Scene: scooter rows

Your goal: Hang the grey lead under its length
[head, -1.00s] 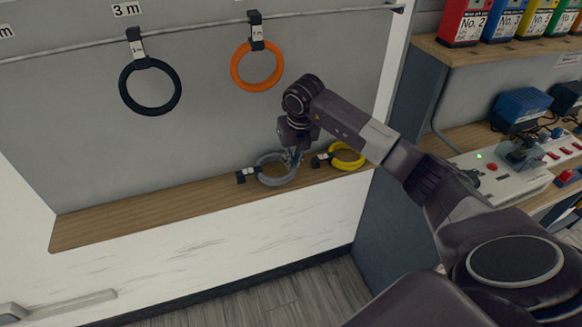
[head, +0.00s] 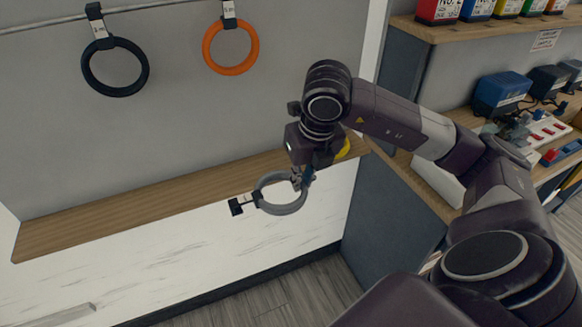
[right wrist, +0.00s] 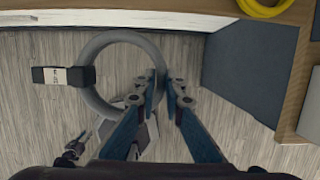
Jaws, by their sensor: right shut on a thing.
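The grey lead (head: 281,207) is a coiled ring with a black hook strap and pale label (head: 241,204) at its left side. My right gripper (head: 302,181) is shut on the ring's right side and holds it in the air in front of the wooden shelf. In the right wrist view the grey lead (right wrist: 88,88) hangs between the fingertips (right wrist: 164,85), with floor behind it. A black lead (head: 115,67) and an orange lead (head: 231,47) hang from the rail (head: 160,5). Length signs are out of the head view. My left gripper is not seen.
The wooden shelf (head: 130,207) is bare on its left. A workbench with a blue box (head: 502,92) stands at the right.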

